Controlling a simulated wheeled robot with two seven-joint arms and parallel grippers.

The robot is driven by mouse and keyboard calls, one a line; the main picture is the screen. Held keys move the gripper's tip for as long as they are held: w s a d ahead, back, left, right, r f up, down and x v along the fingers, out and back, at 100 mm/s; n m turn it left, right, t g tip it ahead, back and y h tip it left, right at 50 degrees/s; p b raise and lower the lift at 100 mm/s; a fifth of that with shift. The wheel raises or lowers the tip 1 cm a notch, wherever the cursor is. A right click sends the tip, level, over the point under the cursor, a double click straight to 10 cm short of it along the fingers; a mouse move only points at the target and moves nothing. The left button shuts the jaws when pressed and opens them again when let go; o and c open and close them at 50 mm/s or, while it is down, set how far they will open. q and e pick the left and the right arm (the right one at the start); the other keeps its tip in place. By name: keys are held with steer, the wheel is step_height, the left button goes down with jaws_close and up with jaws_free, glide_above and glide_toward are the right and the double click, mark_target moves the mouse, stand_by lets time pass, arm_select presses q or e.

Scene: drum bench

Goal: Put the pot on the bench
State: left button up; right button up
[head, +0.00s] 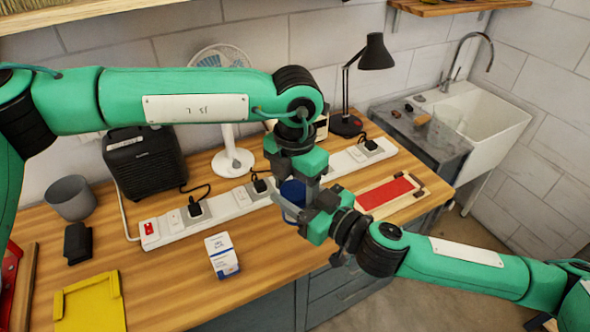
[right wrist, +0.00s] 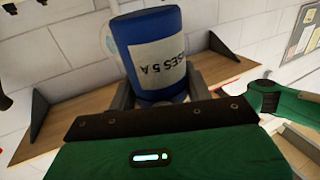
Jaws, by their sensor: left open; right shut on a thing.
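A blue pot (head: 292,191) with a white label is held by my right gripper (head: 297,208), above the wooden bench (head: 170,290). In the right wrist view the pot (right wrist: 150,30) stands between the two fingers, and its label, reading in part "SES 5 A", appears upside down. In the head view most of the pot is hidden behind the grippers. My left gripper (head: 306,188) is open, pointing down right beside the pot and my right gripper. I cannot tell whether its fingers touch the pot.
A white power strip (head: 235,204) with plugs runs across the bench. A white-blue box (head: 222,256), a yellow tray (head: 88,304), a grey cup (head: 71,198), a black speaker-like box (head: 145,162), a fan (head: 232,160), a lamp (head: 376,53) and a red panel (head: 385,193) stand around. Bare wood lies front centre.

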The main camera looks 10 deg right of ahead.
arm_select(q)
steer(key=shift+f, duration=0.35)
steer(key=c, duration=0.8)
steer(key=shift+c, duration=0.4)
arm_select(e)
steer(key=o, duration=1.2)
